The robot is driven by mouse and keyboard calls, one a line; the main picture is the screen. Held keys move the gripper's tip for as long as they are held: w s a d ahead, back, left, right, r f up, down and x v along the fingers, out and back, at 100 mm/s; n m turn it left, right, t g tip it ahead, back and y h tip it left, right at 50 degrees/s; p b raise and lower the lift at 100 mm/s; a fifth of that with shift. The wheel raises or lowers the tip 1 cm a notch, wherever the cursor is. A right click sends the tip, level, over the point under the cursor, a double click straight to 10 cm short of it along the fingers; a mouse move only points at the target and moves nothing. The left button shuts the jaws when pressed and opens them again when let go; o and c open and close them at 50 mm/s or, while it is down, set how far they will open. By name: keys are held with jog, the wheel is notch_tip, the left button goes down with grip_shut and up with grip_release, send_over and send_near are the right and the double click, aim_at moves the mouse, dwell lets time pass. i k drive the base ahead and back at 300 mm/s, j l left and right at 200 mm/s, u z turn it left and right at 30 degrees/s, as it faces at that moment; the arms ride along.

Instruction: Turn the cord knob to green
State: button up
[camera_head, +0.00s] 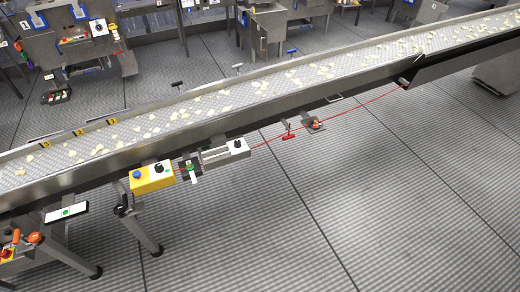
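A red cord (350,110) runs along the near side of the conveyor. Near its left end is a small dark switch (191,176) with green and white parts; it could be the cord knob, but it is too small to tell which way it is turned. Left of it is a yellow box (150,183) with a blue button and a black knob. Right of it is a grey box (226,157) with a black knob and a small green spot. My gripper is not in view.
A long conveyor (180,118) with pale pieces crosses the view, rising to the right. A red handle (288,132) hangs at the cord. A white panel with a green dot (66,212) and conveyor legs (141,232) stand at lower left. The floor (340,210) in front is clear.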

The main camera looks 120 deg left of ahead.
aim_at(158, 168)
jog(key=u, duration=4.85)
jog(key=i+z, duration=0.1)
jog(key=i, duration=1)
